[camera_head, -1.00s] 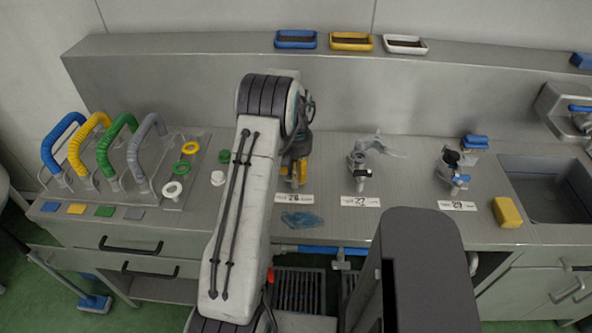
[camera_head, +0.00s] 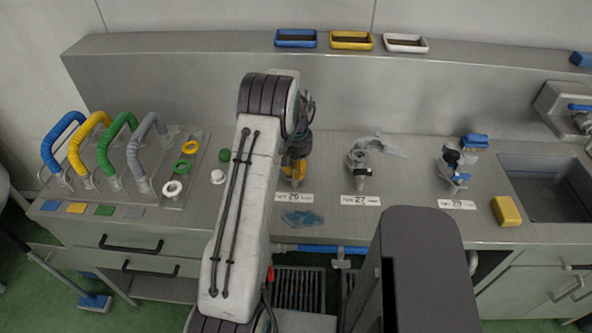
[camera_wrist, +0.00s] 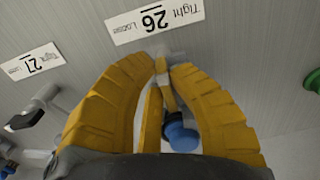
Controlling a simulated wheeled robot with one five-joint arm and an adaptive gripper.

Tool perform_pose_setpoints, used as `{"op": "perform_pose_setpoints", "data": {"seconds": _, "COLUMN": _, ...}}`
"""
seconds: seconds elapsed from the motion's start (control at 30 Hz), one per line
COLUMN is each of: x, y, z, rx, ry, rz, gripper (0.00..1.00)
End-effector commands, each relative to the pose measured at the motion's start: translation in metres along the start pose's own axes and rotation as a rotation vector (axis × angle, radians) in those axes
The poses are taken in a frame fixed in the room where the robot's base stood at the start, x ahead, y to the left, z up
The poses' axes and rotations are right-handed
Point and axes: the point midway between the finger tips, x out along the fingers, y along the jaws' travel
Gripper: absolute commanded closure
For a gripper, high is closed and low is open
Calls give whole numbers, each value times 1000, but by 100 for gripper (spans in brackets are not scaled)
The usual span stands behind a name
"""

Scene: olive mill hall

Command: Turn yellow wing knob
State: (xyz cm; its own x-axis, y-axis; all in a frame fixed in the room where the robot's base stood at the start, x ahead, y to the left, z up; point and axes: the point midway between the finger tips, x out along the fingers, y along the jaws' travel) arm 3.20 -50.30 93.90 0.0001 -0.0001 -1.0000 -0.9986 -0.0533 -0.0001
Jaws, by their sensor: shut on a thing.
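The yellow wing knob (camera_wrist: 163,86) shows in the wrist view as a narrow yellow piece between the fingertips, by the label marked 26. My gripper (camera_wrist: 168,68) has thick ribbed yellow fingers and is shut on the knob. The fingers hide much of the knob, so its exact angle is hard to tell. A blue round part (camera_wrist: 181,134) sits between the fingers, nearer the palm. In the head view my gripper (camera_head: 294,170) reaches down to the counter behind the 26 label (camera_head: 294,197), and the knob cannot be told apart from the yellow fingers.
Metal fittings stand to the right at label 27 (camera_head: 360,200) and farther right near a blue-handled one (camera_head: 452,168). Coloured hose handles (camera_head: 105,150) stand left. A yellow block (camera_head: 507,211) lies beside the sink (camera_head: 550,188). A blue crumpled piece (camera_head: 302,218) lies in front.

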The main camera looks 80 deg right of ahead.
Motion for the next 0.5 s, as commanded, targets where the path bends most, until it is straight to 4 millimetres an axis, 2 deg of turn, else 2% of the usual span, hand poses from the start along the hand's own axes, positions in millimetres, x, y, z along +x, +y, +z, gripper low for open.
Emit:
{"op": "perform_pose_setpoints", "data": {"seconds": 0.27, "x": 1, "y": 0, "z": 0, "rx": 14, "ry": 1, "rz": 0, "gripper": 100}}
{"op": "perform_pose_setpoints", "data": {"seconds": 0.5, "x": 2, "y": -2, "z": 0, "rx": 118, "ry": 2, "rz": 0, "gripper": 100}}
